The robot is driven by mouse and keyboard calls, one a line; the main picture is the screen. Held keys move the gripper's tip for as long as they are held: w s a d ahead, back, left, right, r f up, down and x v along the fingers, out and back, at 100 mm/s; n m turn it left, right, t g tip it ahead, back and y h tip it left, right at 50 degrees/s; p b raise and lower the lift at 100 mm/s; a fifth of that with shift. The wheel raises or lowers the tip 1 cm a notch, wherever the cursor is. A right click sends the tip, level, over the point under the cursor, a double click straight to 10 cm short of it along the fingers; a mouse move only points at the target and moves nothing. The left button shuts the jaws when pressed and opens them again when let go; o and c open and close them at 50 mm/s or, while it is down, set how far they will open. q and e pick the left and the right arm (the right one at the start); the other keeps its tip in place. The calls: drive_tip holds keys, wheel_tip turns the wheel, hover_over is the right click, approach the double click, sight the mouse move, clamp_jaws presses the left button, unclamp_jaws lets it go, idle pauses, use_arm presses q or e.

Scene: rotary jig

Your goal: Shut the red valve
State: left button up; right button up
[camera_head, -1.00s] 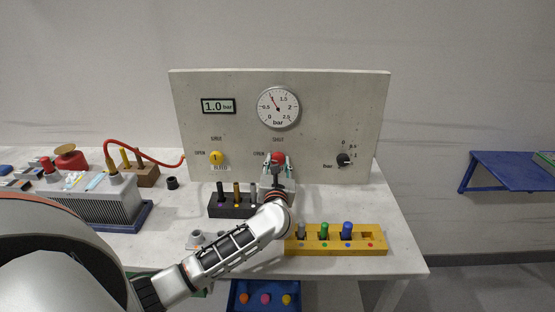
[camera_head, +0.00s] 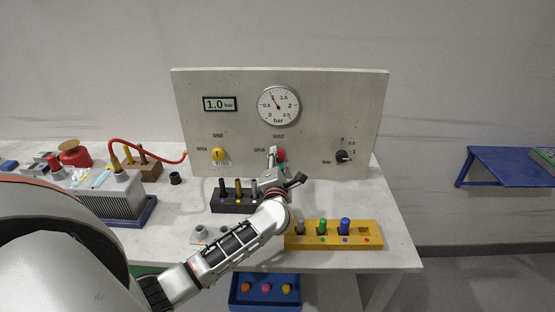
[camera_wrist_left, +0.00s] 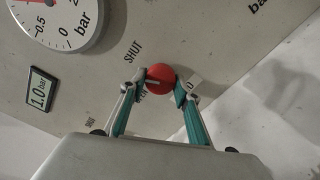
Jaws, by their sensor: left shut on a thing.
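The red valve (camera_head: 281,155) is a round knob low on the grey panel, with SHUT above it and OPEN at its left. My left gripper (camera_head: 275,156) partly covers it in the head view. In the left wrist view, the fingers of my left gripper (camera_wrist_left: 161,86) are shut on opposite sides of the red knob (camera_wrist_left: 160,76). A pale pointer line on the knob points to a spot between the OPEN and SHUT labels. The OPEN label is partly hidden by a finger. My right gripper is not in view.
A yellow valve (camera_head: 218,154) is to the left on the panel, a black dial (camera_head: 342,157) to the right. The display (camera_head: 220,104) reads 1.0 bar beside a round gauge (camera_head: 278,105). A black peg block (camera_head: 231,205) and a yellow block (camera_head: 374,233) stand in front.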

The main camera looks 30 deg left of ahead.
use_arm(q)
drive_tip(key=shift+m, duration=2.7)
drive_tip(key=o, duration=1.1)
drive_tip(key=v, duration=1.2)
